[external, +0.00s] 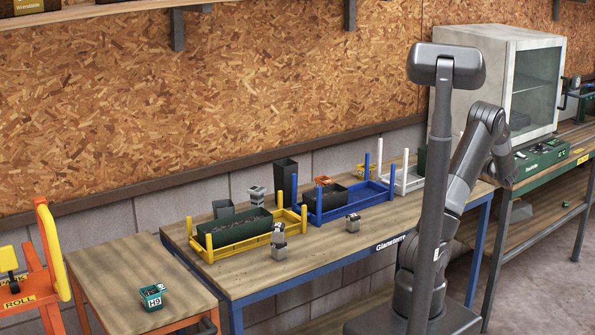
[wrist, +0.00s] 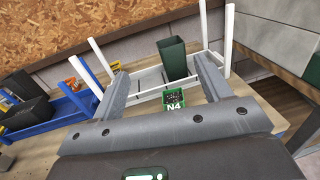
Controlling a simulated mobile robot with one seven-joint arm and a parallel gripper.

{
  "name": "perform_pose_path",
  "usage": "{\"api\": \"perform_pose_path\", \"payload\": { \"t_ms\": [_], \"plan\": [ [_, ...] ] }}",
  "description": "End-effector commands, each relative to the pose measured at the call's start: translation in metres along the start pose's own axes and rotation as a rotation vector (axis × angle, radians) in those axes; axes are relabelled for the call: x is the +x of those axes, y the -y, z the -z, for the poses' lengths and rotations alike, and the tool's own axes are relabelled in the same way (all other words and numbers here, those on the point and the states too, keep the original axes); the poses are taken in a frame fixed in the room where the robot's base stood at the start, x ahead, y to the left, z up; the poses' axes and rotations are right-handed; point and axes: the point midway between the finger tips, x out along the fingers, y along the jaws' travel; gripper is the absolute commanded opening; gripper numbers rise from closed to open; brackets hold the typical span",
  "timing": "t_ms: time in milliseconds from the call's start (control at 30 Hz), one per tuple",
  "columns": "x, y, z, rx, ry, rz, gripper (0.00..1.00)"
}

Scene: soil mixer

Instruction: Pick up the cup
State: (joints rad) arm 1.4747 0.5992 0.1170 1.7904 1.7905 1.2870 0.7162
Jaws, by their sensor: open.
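A small green cup marked N4 (wrist: 174,99), filled with dark grains, shows in the wrist view between the two fingers of my gripper (wrist: 162,66). It is by the near side of the white rack (wrist: 150,96). My gripper is open and nothing is clamped in it. I cannot tell how far above the cup the fingers are. In the external view my arm reaches over the right end of the blue-legged table, and the gripper and the N4 cup cannot be made out. Another small green cup marked H9 (external: 152,297) stands on the orange-legged table at left.
A tall dark green bin (wrist: 175,58) stands at the white rack beyond the N4 cup. The blue rack (external: 345,202) and yellow rack (external: 228,250) hold dark trays. Small grey-topped items (external: 279,243) stand near the table's front. A glass-fronted cabinet (external: 535,85) is at right.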

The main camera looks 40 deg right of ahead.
Motion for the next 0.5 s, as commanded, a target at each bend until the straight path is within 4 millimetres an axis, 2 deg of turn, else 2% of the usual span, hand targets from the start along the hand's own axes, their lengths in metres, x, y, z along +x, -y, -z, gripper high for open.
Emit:
{"api": "perform_pose_path", "payload": {
  "t_ms": [33,200,333,500],
  "plan": [
    [0.000,0.000,0.028,0.010,-0.002,0.000,0.71],
    [0.000,0.000,0.094,0.004,-0.002,-0.001,0.71],
    [0.001,0.000,0.122,-0.001,-0.001,-0.002,0.71],
    [0.005,-0.001,0.133,-0.004,-0.001,-0.004,0.71]
  ]
}}
